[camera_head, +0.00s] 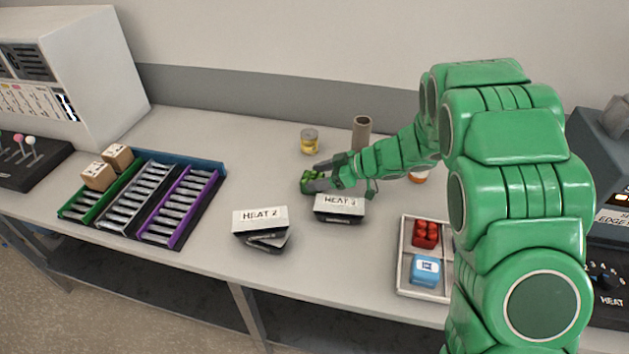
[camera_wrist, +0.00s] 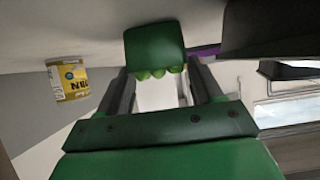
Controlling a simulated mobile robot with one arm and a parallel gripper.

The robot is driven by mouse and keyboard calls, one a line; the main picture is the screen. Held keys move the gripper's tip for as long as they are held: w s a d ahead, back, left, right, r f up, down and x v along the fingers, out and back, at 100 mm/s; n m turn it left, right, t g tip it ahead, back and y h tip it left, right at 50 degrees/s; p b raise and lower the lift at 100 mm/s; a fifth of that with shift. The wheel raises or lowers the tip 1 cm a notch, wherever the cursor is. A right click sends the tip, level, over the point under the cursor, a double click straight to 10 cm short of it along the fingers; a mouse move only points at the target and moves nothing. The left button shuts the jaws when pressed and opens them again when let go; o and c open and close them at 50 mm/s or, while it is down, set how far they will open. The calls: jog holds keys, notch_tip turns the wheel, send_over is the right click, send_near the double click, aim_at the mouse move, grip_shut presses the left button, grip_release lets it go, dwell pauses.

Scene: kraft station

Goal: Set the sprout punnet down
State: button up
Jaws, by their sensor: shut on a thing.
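The sprout punnet (camera_head: 307,181) is a small dark green box in the middle of the worktop. My gripper (camera_head: 319,184) comes from the right and is shut on it. In the wrist view the punnet (camera_wrist: 155,42) lies at the far end of the fingers, with rounded light green bumps along its near edge. My gripper (camera_wrist: 160,80) has one finger on each side there. I cannot tell whether the punnet's underside touches the worktop (camera_head: 200,265).
White HEAT blocks (camera_head: 260,220) (camera_head: 339,205) stand in front of the punnet. Behind are a yellow-labelled can (camera_head: 310,141) and a brown cylinder (camera_head: 361,133). A slotted rack (camera_head: 222,176) is left; a divided tray (camera_head: 403,262) with red and blue blocks is right. Bare worktop lies between rack and punnet.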

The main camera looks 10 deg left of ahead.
jog(key=shift+r, duration=0.55)
notch_tip(320, 180, up, 2)
jog(key=shift+d, duration=0.1)
jog(key=s+d+r, duration=0.6)
jog(key=s+r, duration=0.4)
jog(key=s, duration=0.2)
jog(key=w+a+r+m+t+h, duration=0.2)
jog(key=w+a+m+t, duration=0.5)
jog(key=w+a, duration=0.7)
jog(key=shift+w+a+f+m+t+h, duration=0.25)
jog(key=shift+w+a+f+m, duration=0.1)
jog(key=shift+w+a+f, duration=1.45)
jog(key=shift+w+a+f+m+t+h, duration=0.3)
jog(key=shift+w+a+f, duration=1)
jog(key=shift+w+f, duration=1.05)
jog(key=shift+w+a+f+m+t+h, duration=0.25)
jog(key=shift+w+a+f+m, duration=0.1)
jog(key=shift+w+a+f, duration=1.45)
jog(key=shift+w+d+f, duration=0.1)
jog(key=shift+w+f, duration=0.05)
jog(key=shift+f, duration=0.6)
jog(key=shift+w+d+f, duration=0.1)
jog(key=shift+w+f, duration=0.05)
jog(key=shift+f, duration=0.55)
